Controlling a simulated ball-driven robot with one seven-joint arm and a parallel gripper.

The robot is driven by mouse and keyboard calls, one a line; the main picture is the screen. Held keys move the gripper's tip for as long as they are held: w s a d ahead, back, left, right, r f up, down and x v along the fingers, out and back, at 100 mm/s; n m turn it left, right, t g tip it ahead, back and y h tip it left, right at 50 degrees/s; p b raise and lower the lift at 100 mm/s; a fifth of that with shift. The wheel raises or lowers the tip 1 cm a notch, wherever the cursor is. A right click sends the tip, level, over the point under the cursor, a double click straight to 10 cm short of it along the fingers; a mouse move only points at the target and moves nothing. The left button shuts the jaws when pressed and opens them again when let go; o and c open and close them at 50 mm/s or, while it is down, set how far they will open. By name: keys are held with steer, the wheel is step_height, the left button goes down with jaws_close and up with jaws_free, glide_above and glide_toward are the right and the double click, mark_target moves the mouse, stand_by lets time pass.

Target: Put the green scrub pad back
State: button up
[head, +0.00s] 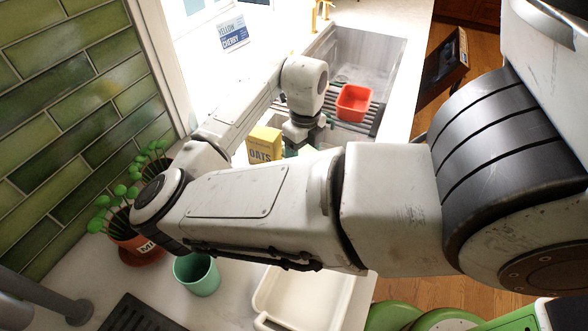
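I cannot make out the green scrub pad for certain anywhere in view.
A red tub (353,103) sits on a dark rack at the sink (375,52). The yellow oats box (262,146) stands left of my gripper. Potted plants (135,245), a teal cup (197,274) and a white tray (300,298) occupy the near counter.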

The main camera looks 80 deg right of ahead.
steer(key=shift+w+a+f, duration=0.35)
steer(key=shift+w+f, duration=0.05)
steer(key=shift+f, duration=0.25)
steer(key=shift+w+a+f, duration=0.35)
steer(key=shift+w+f, duration=0.05)
steer(key=shift+f, duration=0.2)
step_height(320, 180, down, 4)
steer(key=shift+w+a+r+p, duration=0.15)
steer(key=shift+r+p, duration=0.05)
steer(key=shift+p, duration=0.25)
steer(key=shift+f, duration=0.1)
